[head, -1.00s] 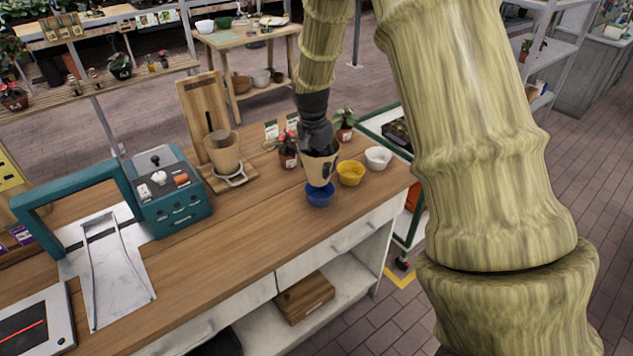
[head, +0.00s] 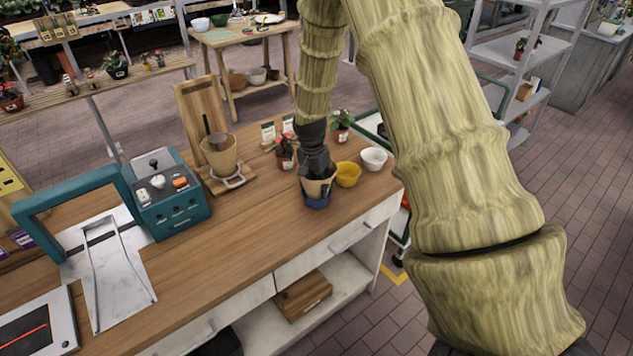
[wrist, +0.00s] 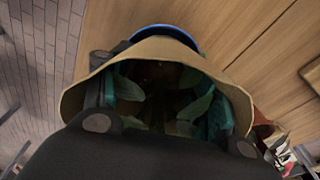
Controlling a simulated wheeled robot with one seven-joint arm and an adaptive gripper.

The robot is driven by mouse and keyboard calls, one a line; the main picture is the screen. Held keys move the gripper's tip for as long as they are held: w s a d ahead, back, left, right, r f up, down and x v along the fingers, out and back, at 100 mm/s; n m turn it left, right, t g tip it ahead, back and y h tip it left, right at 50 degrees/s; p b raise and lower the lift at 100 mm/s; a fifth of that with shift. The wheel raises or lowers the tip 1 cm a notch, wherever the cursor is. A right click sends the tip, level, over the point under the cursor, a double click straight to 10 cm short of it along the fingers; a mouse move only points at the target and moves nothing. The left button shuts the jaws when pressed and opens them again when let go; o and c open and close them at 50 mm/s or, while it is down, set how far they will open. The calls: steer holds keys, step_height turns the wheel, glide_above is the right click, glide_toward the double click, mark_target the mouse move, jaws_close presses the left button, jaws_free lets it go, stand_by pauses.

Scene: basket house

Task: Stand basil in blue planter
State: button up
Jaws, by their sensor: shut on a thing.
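My gripper (head: 317,168) points down over the front of the wooden bench. It is shut on a basil pot, a tan sleeve-like container (head: 313,188) with dark green leaves inside. In the wrist view the tan rim (wrist: 70,103) surrounds the fingers, and the basil leaves (wrist: 195,107) show between them. The blue planter (head: 316,203) is directly below the basil. The tan container's lower part appears to be inside it, and a blue rim (wrist: 165,31) shows just beyond the tan edge in the wrist view. Whether the base touches the planter's bottom is hidden.
A yellow bowl (head: 347,175) and a white bowl (head: 374,158) stand close on the right. A red-flowered pot (head: 285,152) and a leafy pot (head: 342,124) are behind.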

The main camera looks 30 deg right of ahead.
steer(key=shift+f, duration=0.1)
steer(key=shift+f, duration=0.25)
steer(key=shift+s+f, duration=0.2)
steer(key=shift+f, duration=0.05)
steer(key=o, duration=1.2)
steer(key=shift+w+f, duration=0.1)
steer(key=shift+f, duration=0.1)
steer(key=shift+w, duration=0.1)
steer(key=shift+r, duration=0.2)
